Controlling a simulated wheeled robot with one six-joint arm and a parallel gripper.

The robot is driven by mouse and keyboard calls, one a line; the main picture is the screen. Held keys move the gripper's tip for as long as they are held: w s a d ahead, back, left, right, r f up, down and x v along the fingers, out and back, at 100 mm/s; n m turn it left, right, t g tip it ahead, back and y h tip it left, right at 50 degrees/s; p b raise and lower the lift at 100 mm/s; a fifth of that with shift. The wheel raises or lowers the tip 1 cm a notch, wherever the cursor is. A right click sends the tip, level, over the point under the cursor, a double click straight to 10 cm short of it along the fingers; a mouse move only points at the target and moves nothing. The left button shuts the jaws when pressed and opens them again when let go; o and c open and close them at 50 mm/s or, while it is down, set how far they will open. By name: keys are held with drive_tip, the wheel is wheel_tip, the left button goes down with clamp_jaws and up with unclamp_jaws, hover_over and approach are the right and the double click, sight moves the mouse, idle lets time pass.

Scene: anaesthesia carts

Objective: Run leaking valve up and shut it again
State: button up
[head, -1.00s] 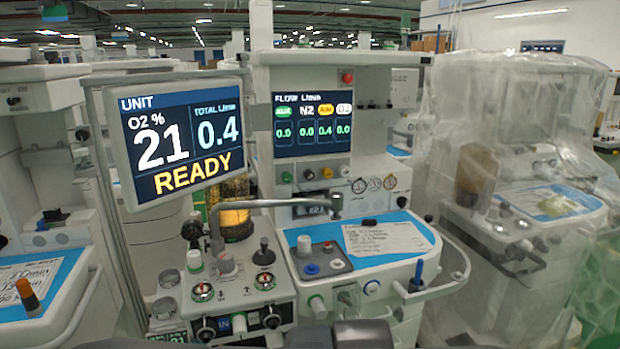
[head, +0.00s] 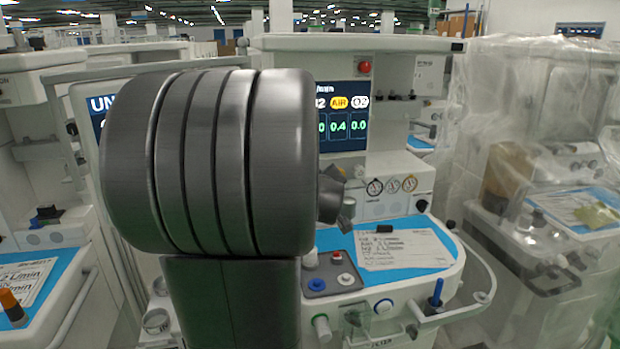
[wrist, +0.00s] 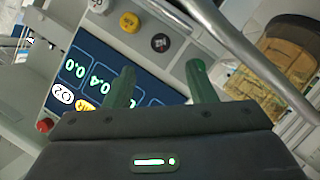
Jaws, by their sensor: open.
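The flow display (head: 341,115) is partly hidden by my arm in the head view; AIR reads 0.4 and O2 reads 0.0. It also shows tilted in the wrist view (wrist: 72,50). Below it is a row of valve knobs: a whitish knob (wrist: 100,5), a yellow knob (wrist: 130,22) and a black knob (wrist: 160,43). A green knob at the row's end seems hidden behind my right-hand finger. My gripper (wrist: 160,78) is open and empty, its green fingers in front of the display and panel.
A metal bar (wrist: 240,55) crosses close by the right-hand finger. A blue worktop with a note card (head: 402,248) lies to the right, and a plastic-wrapped cart (head: 545,170) stands farther right.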

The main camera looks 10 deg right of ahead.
drive_tip(key=b+x, duration=0.1)
drive_tip(key=x, duration=1)
drive_tip(key=shift+w+d+f, duration=0.1)
drive_tip(key=shift+w+f, duration=0.05)
drive_tip(key=shift+w, duration=0.1)
drive_tip(key=shift+b, duration=0.35)
drive_tip(key=c, duration=1)
